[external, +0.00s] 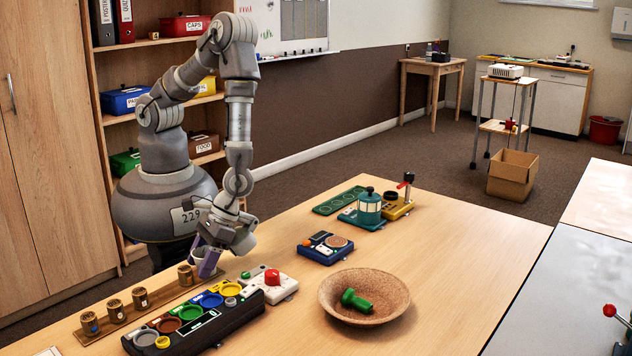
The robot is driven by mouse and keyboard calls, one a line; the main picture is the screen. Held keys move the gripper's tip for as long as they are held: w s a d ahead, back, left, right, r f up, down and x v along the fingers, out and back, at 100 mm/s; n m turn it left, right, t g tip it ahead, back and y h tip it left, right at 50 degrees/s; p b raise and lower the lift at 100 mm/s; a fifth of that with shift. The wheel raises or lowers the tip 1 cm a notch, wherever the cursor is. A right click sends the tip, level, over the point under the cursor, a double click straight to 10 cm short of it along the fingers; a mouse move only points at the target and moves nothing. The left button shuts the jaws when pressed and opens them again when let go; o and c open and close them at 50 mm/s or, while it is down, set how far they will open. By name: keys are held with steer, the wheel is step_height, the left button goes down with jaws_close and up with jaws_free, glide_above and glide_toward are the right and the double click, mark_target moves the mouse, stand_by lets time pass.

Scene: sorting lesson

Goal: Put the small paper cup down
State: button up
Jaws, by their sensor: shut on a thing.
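My gripper (209,262) is low over the left edge of the table, beside the row of wooden cups. It is shut on the small paper cup (198,252), a pale cup mostly hidden behind a purple finger. I cannot tell whether the cup touches the surface beneath it.
Several wooden cups (140,297) stand along a wooden strip at the table's left edge. In front are a black sorting unit with coloured rings (205,328) and a white box with a red button (270,281). A brown bowl (340,318) holds a green piece (356,301). The table (455,265) is clear at right.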

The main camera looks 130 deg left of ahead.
steer(key=o, duration=1)
